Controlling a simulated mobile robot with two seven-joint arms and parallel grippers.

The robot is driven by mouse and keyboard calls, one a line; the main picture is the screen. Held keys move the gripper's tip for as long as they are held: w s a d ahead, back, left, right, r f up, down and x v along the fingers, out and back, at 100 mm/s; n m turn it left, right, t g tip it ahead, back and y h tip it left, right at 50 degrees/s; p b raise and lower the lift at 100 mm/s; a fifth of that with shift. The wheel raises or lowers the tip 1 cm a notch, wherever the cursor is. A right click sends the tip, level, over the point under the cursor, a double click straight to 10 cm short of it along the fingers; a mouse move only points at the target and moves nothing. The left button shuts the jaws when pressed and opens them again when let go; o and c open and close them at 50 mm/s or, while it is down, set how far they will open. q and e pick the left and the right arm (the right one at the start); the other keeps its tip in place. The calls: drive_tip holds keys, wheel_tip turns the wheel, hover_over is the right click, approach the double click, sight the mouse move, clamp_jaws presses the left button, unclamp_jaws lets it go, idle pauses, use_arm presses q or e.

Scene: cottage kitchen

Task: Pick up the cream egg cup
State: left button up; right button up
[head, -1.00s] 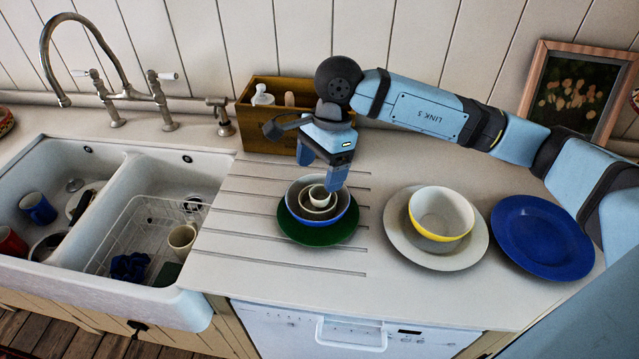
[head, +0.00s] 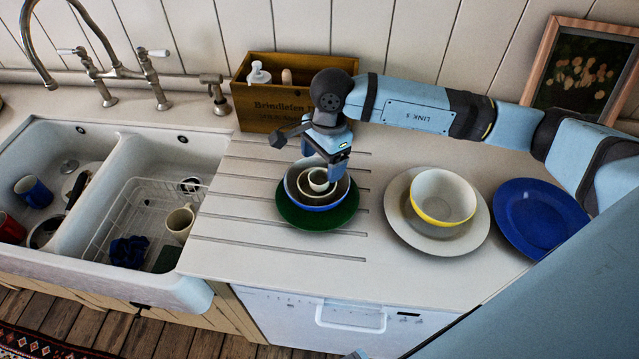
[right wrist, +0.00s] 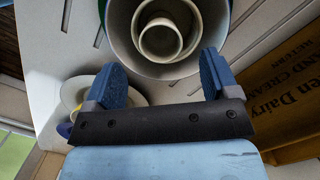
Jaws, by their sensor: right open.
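The small cream egg cup (head: 318,179) stands inside a nest of bowls, in a cream bowl (head: 338,196) that sits in a larger blue-sided bowl (head: 320,207) on a green plate (head: 318,222). In the right wrist view the egg cup (right wrist: 160,40) is upright with its round mouth facing the camera. My right gripper (right wrist: 163,70) is open and empty, its two fingers spread to either side of the cup's line and short of it. In the head view the right gripper (head: 327,162) hangs just above the bowls' back edge. My left gripper is not in view.
A wooden crate (head: 268,108) with bottles stands behind. To the right are a white and yellow bowl (head: 443,198) on a pale plate (head: 405,228) and a blue plate (head: 540,213). A double sink (head: 105,262) is left. The grooved counter around the green plate is clear.

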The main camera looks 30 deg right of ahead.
sight(320, 174)
drive_tip(key=f, duration=0.2)
drive_tip(key=f+p, duration=0.1)
drive_tip(key=shift+a+f, duration=0.3)
drive_tip(key=shift+f, duration=0.5)
drive_tip(key=shift+c, duration=0.3)
drive_tip(key=c, duration=0.9)
drive_tip(key=shift+c, duration=0.3)
